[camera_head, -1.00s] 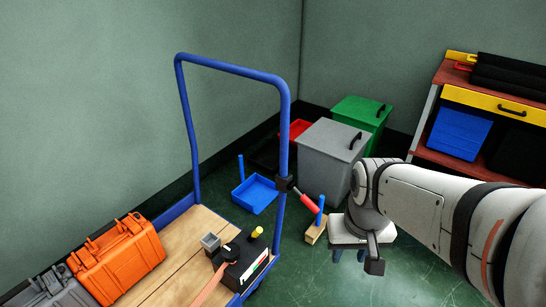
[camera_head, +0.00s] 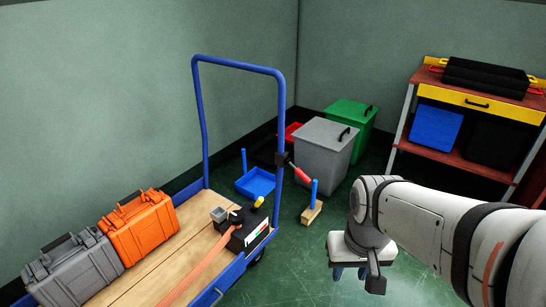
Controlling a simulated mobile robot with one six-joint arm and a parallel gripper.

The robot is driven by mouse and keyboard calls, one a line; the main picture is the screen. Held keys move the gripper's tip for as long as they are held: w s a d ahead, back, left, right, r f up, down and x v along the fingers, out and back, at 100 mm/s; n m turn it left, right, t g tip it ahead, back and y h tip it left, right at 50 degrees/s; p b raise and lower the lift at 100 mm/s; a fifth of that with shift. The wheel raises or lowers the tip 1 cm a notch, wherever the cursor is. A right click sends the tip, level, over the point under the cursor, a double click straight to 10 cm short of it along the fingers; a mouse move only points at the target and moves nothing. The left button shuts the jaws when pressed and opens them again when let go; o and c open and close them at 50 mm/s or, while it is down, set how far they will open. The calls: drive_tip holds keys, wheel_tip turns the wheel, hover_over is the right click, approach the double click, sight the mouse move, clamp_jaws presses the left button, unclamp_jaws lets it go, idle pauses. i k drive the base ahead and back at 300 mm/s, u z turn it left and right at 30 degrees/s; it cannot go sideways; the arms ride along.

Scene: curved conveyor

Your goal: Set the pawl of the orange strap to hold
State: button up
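The orange strap (camera_head: 205,270) runs along the wooden bed of the blue cart to a black ratchet box (camera_head: 250,234) at the bed's right edge. The box has a dark rounded part on top, a yellow knob (camera_head: 259,202) and a red, white and green label on its side. The pawl is too small to make out, so its position cannot be told. My gripper (camera_head: 350,273) is to the right of the cart, over the green floor, well apart from the box. Its two blue fingertips show apart below the white body, with nothing seen between them.
An orange case (camera_head: 140,228) and a grey case (camera_head: 73,270) stand on the cart's left side. The blue handle frame (camera_head: 198,125) rises behind the box, with a red-handled part (camera_head: 299,172) on its post. Grey (camera_head: 325,160) and green bins stand behind. Open floor lies between cart and gripper.

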sight(258, 203)
drive_tip(key=u, duration=0.15)
drive_tip(key=i, duration=0.85)
drive_tip(key=z, duration=0.05)
